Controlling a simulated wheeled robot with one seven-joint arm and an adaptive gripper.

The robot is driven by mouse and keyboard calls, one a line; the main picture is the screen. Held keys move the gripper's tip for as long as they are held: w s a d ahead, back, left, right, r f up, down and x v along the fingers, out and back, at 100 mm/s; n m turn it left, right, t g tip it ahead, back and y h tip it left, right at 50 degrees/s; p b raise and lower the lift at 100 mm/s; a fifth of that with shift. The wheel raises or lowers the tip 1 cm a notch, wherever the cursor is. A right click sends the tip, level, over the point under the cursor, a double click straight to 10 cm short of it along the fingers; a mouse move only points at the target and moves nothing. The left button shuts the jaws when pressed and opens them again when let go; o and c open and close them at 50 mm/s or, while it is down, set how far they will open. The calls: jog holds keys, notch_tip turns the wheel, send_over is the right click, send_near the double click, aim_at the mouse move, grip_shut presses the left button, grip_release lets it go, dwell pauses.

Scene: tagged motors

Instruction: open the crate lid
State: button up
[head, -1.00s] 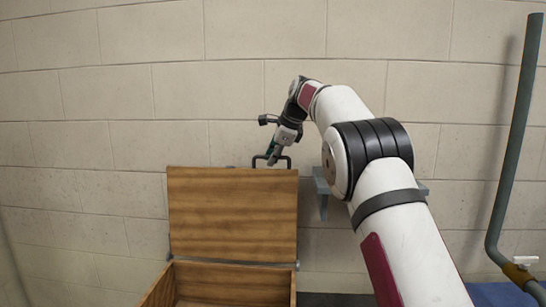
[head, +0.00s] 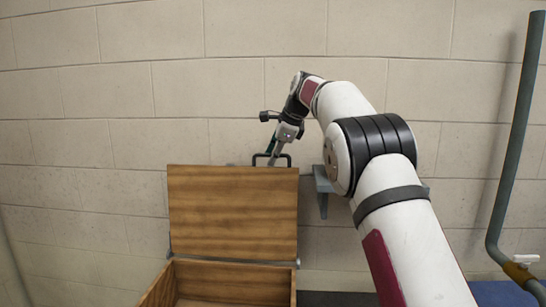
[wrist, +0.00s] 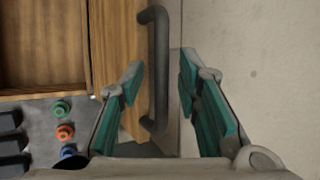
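The wooden crate (head: 233,288) stands at the bottom of the head view. Its lid (head: 233,213) is swung up and stands about upright, hinged at the crate's back edge. A dark handle (head: 286,157) is on the lid's top edge. My gripper (head: 275,160) is at this handle. In the wrist view my gripper (wrist: 161,78) has its teal-padded fingers apart, and the handle (wrist: 158,55) shows between them with gaps on both sides. The crate's inside (wrist: 45,45) shows at the upper left there and looks empty in the part seen.
A block wall (head: 120,100) is close behind the lid. A grey bracket (head: 322,190) is on the wall right of the lid. A grey pipe (head: 508,150) stands at the far right. Coloured round parts (wrist: 65,132) and black pieces lie beside the crate in the wrist view.

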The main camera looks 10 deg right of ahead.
jog(key=v, duration=1.1)
jog(key=shift+r, duration=0.25)
jog(key=shift+s, duration=0.1)
jog(key=s+a+n+h, duration=0.15)
jog(key=s+n, duration=0.85)
jog(key=s, duration=1.4)
jog(key=s+f+n, duration=0.5)
jog(key=s+f, duration=0.4)
jog(key=s, duration=0.3)
jog(key=s+f+n+g+h, duration=0.1)
jog(key=s+f+n, duration=0.4)
jog(key=s+f, duration=0.5)
jog(key=s+a, duration=0.1)
jog(key=s, duration=0.2)
jog(key=shift+f+n+g, duration=0.2)
jog(key=shift+n+g, duration=0.1)
